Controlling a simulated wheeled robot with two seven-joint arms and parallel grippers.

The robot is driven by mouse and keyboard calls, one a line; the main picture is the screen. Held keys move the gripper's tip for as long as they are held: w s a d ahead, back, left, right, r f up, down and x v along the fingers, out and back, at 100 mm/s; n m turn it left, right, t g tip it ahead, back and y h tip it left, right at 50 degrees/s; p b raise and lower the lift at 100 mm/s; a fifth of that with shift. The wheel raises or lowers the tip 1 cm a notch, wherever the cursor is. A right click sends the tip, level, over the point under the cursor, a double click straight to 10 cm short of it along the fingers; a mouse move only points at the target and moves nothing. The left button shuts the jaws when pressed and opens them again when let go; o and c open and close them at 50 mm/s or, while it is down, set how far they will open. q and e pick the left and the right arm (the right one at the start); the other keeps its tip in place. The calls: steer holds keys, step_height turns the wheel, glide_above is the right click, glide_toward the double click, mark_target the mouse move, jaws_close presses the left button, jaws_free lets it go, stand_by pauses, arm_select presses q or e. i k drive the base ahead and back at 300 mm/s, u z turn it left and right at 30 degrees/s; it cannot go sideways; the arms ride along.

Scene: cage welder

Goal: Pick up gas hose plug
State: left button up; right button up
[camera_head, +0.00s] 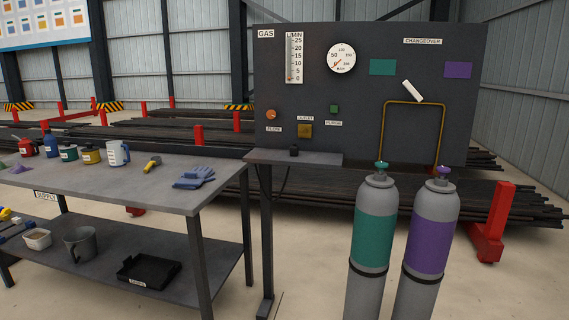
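A small black piece (294,151), which looks like the gas hose plug, sits on the narrow grey shelf (325,159) at the foot of the dark gas panel. A thin dark hose (284,180) hangs below the shelf near it. The brass square outlet (305,131) is on the panel just above, under its OUTLET label.
The gas panel (270,75) carries a gauge (341,58), a flow knob (272,114) and a green purge button (334,109). A green-banded cylinder (374,240) and a purple-banded one (428,248) stand at front right. A grey workbench (120,182) with gloves (194,177) and cans stands left.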

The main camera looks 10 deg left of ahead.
mark_target(294, 148)
steer(key=u, duration=1)
steer(key=i, duration=0.4)
steer(key=u, duration=0.8)
steer(key=i, duration=0.95)
steer(key=u, duration=0.05)
